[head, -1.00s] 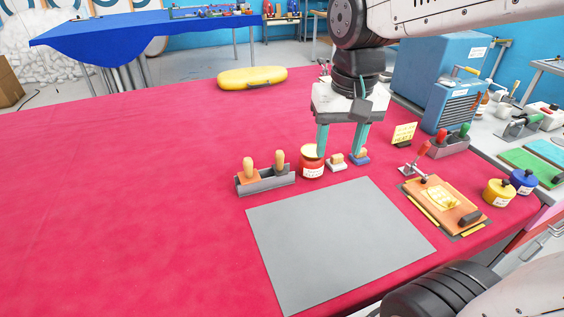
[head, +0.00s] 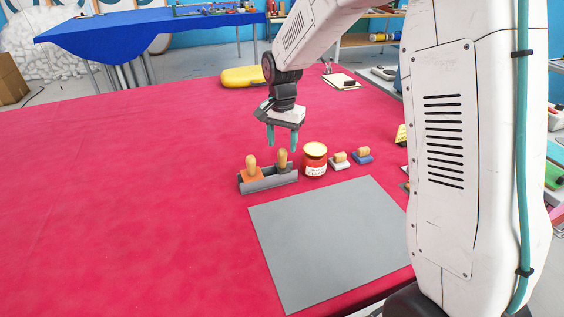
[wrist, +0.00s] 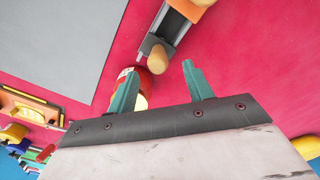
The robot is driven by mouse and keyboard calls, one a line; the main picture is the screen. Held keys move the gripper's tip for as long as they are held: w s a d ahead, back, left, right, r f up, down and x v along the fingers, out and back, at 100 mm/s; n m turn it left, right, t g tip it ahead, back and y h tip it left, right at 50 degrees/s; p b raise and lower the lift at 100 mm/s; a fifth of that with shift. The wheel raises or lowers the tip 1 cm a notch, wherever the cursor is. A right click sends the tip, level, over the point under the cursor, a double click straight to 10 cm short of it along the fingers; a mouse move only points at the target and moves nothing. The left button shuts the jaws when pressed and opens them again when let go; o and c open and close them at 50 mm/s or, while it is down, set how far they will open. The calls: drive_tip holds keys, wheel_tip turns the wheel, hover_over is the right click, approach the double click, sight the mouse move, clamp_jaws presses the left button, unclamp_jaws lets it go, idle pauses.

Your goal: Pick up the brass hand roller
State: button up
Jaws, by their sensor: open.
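A grey holder (head: 270,183) stands on the red table, left of a red jar. Two tools with upright wooden handles stand in it: an orange-bodied one (head: 250,174) at the left and one with a tan handle (head: 282,157) at the right. The lower part of the right one is hidden in the holder. I cannot tell for sure which is the brass hand roller. My gripper (head: 282,144) is open and empty, above and behind the holder's right end. In the wrist view, the right tool's handle (wrist: 158,57) shows just beyond the fingertips (wrist: 159,76).
The red jar (head: 315,160) with a yellow lid stands close right of the holder. Two small wooden-handled blocks, white (head: 339,162) and blue (head: 362,156), stand beyond it. A flat grey mat (head: 330,240) lies in front. The table's left side is clear.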

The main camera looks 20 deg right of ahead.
sight(282, 150)
drive_tip(key=f, duration=0.6)
drive_tip(key=shift+s, duration=0.2)
drive_tip(key=shift+r, duration=0.1)
clamp_jaws()
